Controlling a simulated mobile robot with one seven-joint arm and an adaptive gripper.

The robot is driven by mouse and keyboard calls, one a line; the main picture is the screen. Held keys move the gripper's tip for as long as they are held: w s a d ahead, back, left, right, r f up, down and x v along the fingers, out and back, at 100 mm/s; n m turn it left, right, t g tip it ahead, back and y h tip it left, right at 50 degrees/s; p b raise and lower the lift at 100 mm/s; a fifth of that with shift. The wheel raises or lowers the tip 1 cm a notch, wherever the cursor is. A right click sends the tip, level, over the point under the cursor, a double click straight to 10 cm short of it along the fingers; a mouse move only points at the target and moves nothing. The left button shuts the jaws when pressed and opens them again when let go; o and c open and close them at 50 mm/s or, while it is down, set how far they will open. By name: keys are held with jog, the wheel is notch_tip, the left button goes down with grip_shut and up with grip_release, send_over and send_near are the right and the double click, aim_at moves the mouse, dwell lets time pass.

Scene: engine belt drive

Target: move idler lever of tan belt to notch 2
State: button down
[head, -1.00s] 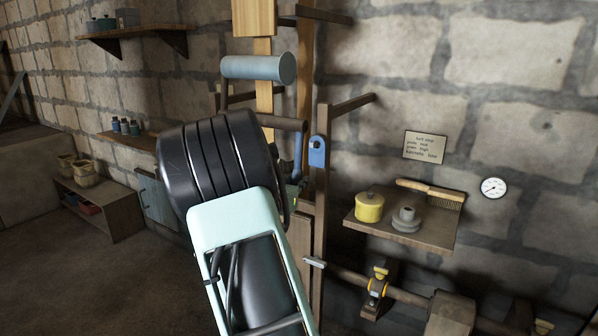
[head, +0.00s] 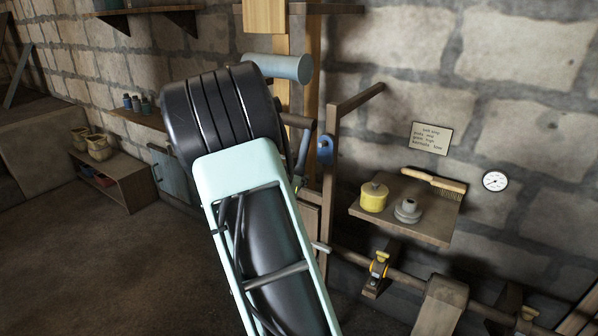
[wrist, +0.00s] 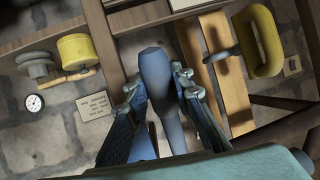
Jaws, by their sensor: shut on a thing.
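My gripper (wrist: 155,84) is shut on a blue lever handle (wrist: 157,68), with one finger on each side of it in the wrist view. In the head view, my arm hides most of the gripper; a slim blue lever (head: 303,152) shows just right of it. The tan belt (wrist: 226,80) runs as two strips to the right of the handle in the wrist view. Its strips (head: 313,80) also run up the frame in the head view, beside a grey-blue roller (head: 285,68). I cannot make out any notches or which one the lever is at.
A wooden post (head: 330,185) with a blue fitting (head: 325,150) stands close right of my gripper. A shelf (head: 425,226) holds a yellow pot (head: 373,197), a grey part (head: 407,210) and a brush (head: 435,181). A yellow loop (wrist: 270,65) is near the belt.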

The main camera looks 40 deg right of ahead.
jog(key=c, duration=1.9)
grip_release()
jog(key=shift+c, duration=0.2)
jog(key=v, duration=1.2)
jog(key=shift+r, duration=0.1)
